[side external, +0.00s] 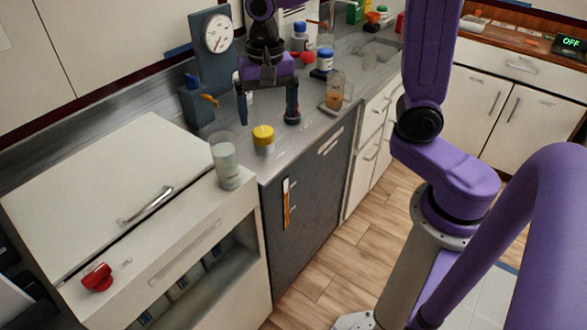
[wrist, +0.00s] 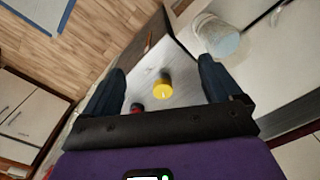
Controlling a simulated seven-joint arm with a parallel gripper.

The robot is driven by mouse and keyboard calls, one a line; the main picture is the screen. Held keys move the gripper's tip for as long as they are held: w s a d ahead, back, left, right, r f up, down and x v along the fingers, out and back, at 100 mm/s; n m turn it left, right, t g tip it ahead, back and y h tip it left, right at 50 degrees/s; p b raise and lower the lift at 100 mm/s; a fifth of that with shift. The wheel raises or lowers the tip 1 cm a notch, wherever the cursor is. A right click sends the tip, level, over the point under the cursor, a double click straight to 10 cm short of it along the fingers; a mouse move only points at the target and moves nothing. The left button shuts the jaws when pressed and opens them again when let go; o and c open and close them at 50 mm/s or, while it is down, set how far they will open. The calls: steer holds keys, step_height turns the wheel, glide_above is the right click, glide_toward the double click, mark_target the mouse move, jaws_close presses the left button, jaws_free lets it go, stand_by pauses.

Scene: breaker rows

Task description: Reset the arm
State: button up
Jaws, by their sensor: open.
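My gripper (side external: 268,108) hangs fingers-down above the grey counter in the side external view, in front of the dial gauge. Its two dark blue fingers are wide apart with nothing held between them. In the wrist view my gripper (wrist: 162,66) also shows spread fingers. A yellow-lidded jar (side external: 263,138) stands on the counter just below and in front of the gripper. In the wrist view the jar (wrist: 163,84) appears between the fingers, apart from both. My purple arm links fill the right of the side external view.
A clear cup (side external: 225,164) stands by the white cabinet (side external: 110,185) with a red knob (side external: 97,277). The dial gauge stand (side external: 211,60) rises behind the gripper. A blue-lidded bottle (side external: 323,64) and an amber-filled glass (side external: 334,92) stand farther along. A display (side external: 570,43) reads OFF.

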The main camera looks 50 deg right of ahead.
steer(key=s+d+f+n, duration=0.1)
steer(key=s+n, duration=0.9)
steer(key=s, duration=0.1)
steer(key=s+d+f+n, duration=0.1)
steer(key=s+f+n, duration=0.1)
steer(key=s+n, duration=0.7)
steer(key=shift+s+d+n, duration=0.35)
steer(key=shift+s+n, duration=0.05)
steer(key=shift+s, duration=0.7)
steer(key=shift+r, duration=0.1)
